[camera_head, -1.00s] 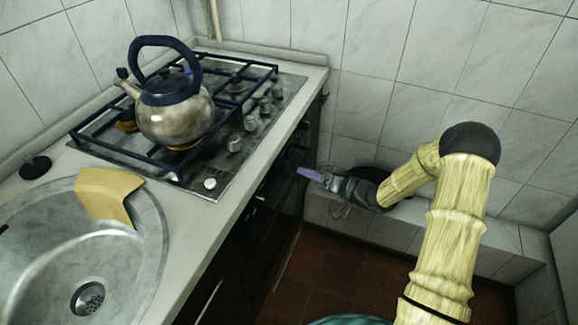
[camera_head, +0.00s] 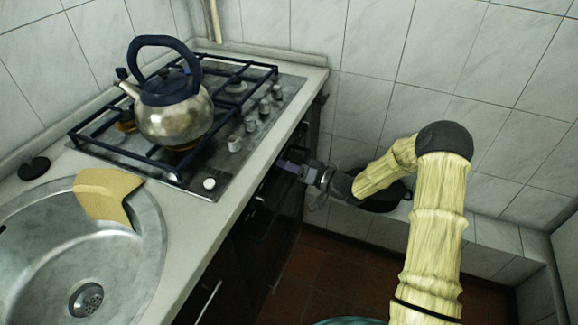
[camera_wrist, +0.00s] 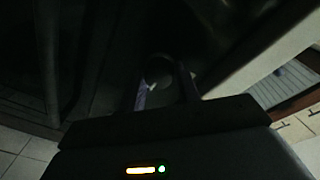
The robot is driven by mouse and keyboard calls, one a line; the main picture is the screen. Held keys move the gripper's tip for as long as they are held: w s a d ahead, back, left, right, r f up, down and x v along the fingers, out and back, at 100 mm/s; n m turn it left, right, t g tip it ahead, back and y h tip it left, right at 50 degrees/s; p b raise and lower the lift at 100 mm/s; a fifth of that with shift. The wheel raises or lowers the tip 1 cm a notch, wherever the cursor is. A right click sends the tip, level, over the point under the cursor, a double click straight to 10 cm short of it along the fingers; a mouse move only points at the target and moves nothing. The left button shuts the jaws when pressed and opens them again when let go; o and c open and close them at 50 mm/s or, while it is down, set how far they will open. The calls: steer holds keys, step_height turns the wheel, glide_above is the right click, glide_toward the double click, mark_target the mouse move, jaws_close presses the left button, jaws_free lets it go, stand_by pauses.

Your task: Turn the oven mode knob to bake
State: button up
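The dark oven front (camera_head: 268,205) is below the hob, facing my arm, and is in deep shadow. My gripper (camera_head: 284,165) is at the upper part of this front, just under the counter edge. In the wrist view, the two fingers of my gripper (camera_wrist: 163,88) stand apart. A dim round shape with a small light mark, which looks like a knob (camera_wrist: 157,68), shows between or just beyond the fingertips. I cannot tell whether the fingers touch it. The mode markings and the knob's setting are too dark to read.
A steel kettle (camera_head: 174,112) stands on the gas hob (camera_head: 262,135), with several hob knobs along its right side. The counter edge (camera_head: 262,150) runs right above my gripper. A sink (camera_head: 125,265) is at the lower left. A tiled wall (camera_head: 400,70) stands behind.

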steer(key=shift+n, duration=0.3)
steer(key=n+b, duration=0.1)
steer(key=n, duration=0.1)
steer(key=n+b, duration=0.1)
steer(key=n, duration=0.1)
steer(key=shift+w+f+b, duration=0.15)
steer(key=shift+w+b, duration=0.05)
steer(key=shift+b, duration=0.1)
steer(key=shift+s+n+y+b, duration=0.1)
steer(key=shift+n+y+b, duration=0.2)
steer(key=shift+n+b, duration=0.55)
steer(key=n+b, duration=0.1)
steer(key=n, duration=0.2)
steer(key=n+b, duration=0.2)
steer(key=n, duration=0.1)
steer(key=n+y+b, duration=0.1)
steer(key=n+b, duration=0.1)
steer(key=n, duration=0.1)
steer(key=shift+g+b, duration=0.3)
steer(key=shift+b, duration=0.05)
steer(key=n+b, duration=0.2)
steer(key=n, duration=0.2)
steer(key=shift+g+b, duration=0.3)
steer(key=shift+b, duration=0.1)
steer(key=shift+r, duration=0.2)
